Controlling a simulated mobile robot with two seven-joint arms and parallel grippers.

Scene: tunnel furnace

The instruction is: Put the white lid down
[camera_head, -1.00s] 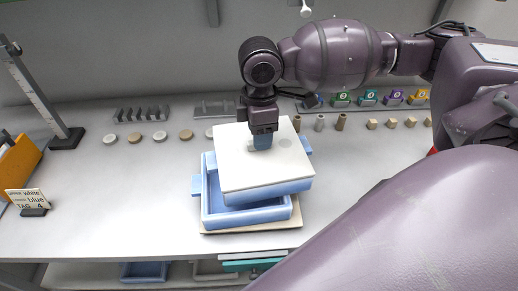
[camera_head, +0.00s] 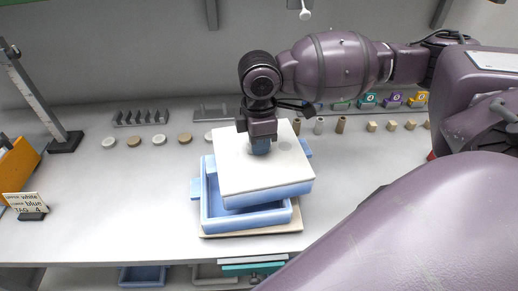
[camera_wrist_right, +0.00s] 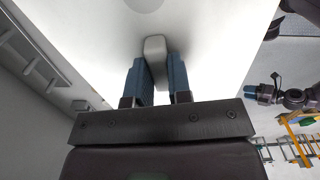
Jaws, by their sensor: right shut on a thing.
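The white lid (camera_head: 239,172) is a square plate with a pale knob (camera_wrist_right: 154,48) on top. In the head view it is over the blue box (camera_head: 208,209), shifted to the right and back, leaving the box's left and front interior showing. A blue band shows below the lid's front edge. I cannot tell whether the lid touches the rim. My right gripper (camera_head: 260,148) comes down from above and is shut on the lid's knob, with its blue fingers (camera_wrist_right: 156,62) on either side in the right wrist view.
The box stands on a beige board (camera_head: 252,231) near the table's front edge. Round discs (camera_head: 134,141) and a slotted rack (camera_head: 141,117) lie behind on the left. Small cylinders and blocks (camera_head: 372,126) stand at the right.

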